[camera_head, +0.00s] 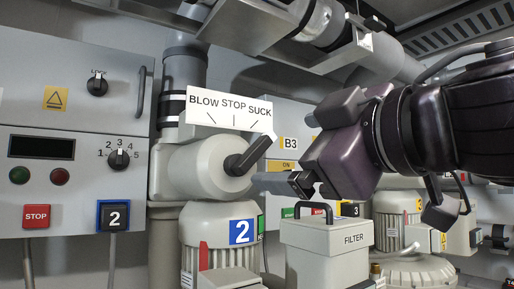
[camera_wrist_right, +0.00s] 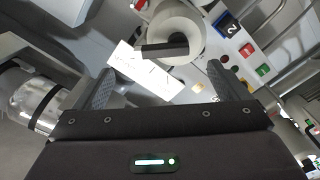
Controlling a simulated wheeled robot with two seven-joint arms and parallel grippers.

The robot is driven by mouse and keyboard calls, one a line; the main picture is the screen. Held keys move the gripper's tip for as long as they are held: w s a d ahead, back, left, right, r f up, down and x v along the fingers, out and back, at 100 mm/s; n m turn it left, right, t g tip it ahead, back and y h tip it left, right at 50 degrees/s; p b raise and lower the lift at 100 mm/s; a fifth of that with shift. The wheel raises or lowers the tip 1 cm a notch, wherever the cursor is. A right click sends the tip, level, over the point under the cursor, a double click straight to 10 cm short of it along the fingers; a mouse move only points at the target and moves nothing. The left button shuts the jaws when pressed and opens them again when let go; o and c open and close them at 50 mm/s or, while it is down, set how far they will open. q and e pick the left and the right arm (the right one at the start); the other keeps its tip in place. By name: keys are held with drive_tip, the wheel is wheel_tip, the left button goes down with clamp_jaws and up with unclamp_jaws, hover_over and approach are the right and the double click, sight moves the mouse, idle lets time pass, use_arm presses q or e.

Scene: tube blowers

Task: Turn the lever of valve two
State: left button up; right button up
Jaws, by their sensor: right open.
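In the right wrist view, my right gripper (camera_wrist_right: 166,88) is open and empty; the lever (camera_wrist_right: 165,48) shows beyond the gap between the fingers. My left gripper is in no view.
A grey control panel (camera_head: 75,75) with knobs and buttons stands at the left. A FILTER box (camera_head: 325,248) with a black handle is below my right gripper. Pipes (camera_head: 330,35) run overhead. A B3 panel (camera_head: 285,115) is behind the gripper.

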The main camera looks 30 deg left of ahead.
sight(257, 148)
drive_tip(key=p+x, duration=0.1)
drive_tip(key=x, duration=0.1)
drive_tip(key=p+x, duration=0.1)
drive_tip(key=x, duration=0.1)
drive_tip(key=p+x, duration=0.1)
drive_tip(key=x, duration=0.2)
drive_tip(key=shift+s+a+r+p, duration=0.1)
drive_tip(key=shift+s+r+p, duration=0.15)
drive_tip(key=shift+s+p, duration=0.15)
drive_tip(key=shift+w+a+f, duration=0.1)
drive_tip(key=shift+w+a, duration=0.1)
drive_tip(key=shift+a, duration=0.2)
drive_tip(key=shift+c, duration=0.3)
drive_tip(key=c, duration=0.9)
drive_tip(key=shift+o, duration=0.2)
